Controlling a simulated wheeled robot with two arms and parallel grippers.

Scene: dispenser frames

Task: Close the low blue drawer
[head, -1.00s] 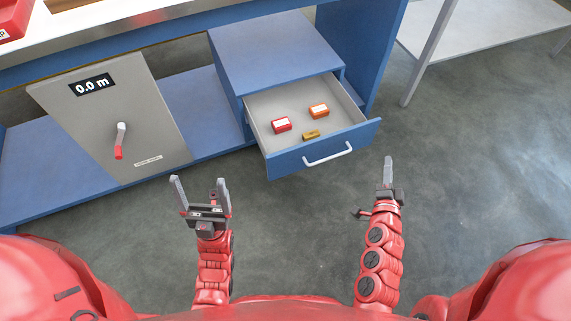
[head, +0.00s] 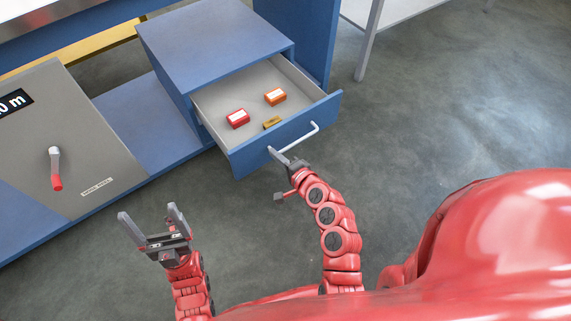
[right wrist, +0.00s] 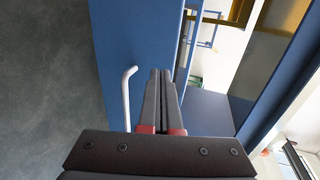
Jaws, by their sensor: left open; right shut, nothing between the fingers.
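The low blue drawer (head: 257,145) is pulled partly out of its blue cabinet (head: 213,40). It has a white bar handle (head: 298,138) on its front. Inside lie a red box (head: 238,118), an orange box (head: 275,97) and a small brass-coloured piece (head: 272,123). My right gripper (head: 273,151) is shut and empty, its tips at the drawer front beside the handle's left end; I cannot tell if they touch. In the right wrist view the shut fingers (right wrist: 162,85) point along the blue front, beside the white handle (right wrist: 127,95). My left gripper (head: 148,221) is open and empty above the floor.
A grey panel with a red-handled crank (head: 56,170) stands left of the drawer on a blue lower shelf (head: 115,120). A pale table's leg (head: 368,45) stands at the back right. The floor (head: 430,110) right of the drawer is clear.

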